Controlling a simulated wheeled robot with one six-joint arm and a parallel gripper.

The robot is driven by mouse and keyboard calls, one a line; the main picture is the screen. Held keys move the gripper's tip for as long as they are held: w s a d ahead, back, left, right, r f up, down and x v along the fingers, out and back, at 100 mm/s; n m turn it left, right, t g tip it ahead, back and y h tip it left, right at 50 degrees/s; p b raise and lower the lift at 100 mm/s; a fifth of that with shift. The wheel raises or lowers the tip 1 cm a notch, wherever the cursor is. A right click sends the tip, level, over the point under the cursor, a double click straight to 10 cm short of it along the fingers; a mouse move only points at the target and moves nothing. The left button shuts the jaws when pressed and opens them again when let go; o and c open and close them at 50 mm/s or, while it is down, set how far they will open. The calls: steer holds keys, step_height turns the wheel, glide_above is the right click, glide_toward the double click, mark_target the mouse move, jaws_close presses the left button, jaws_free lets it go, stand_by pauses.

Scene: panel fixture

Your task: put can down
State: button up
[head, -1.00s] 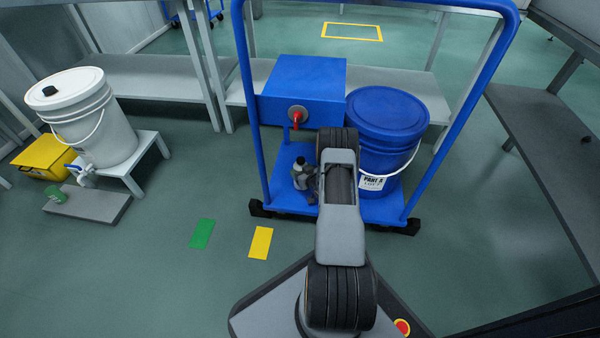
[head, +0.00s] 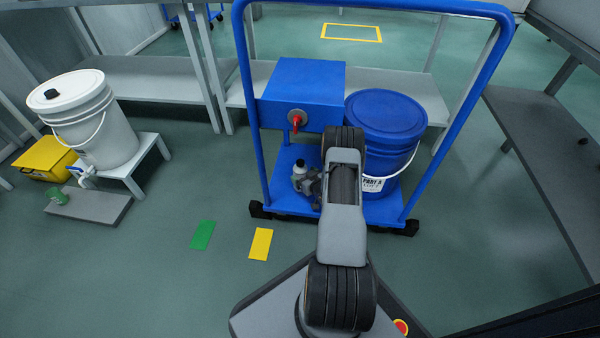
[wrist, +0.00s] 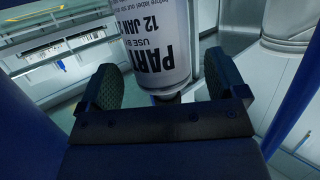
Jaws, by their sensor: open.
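A white cylinder with a printed label, which I take for the can (wrist: 152,40), stands out in the wrist view just beyond the fingers. Its print reads upside down, with "PART", "USE BY" and "12 JAN" showing. My gripper (wrist: 164,78) is open, with one finger on each side of the cylinder's near end. I cannot tell whether either finger touches it. In the head view my arm covers most of the gripper. A small grey and white shape shows at the arm's left side, too small to tell can from wrist.
A blue cart (head: 284,200) carries a blue box with a red tap (head: 297,118) and a blue lidded bucket (head: 385,125) close to my arm. A white bucket (head: 85,120) stands on a stand. Green (head: 203,235) and yellow (head: 260,243) floor patches lie on clear floor.

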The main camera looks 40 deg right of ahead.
steer(key=p+v, duration=0.2)
steer(key=v, duration=0.7)
steer(key=shift+p, duration=0.35)
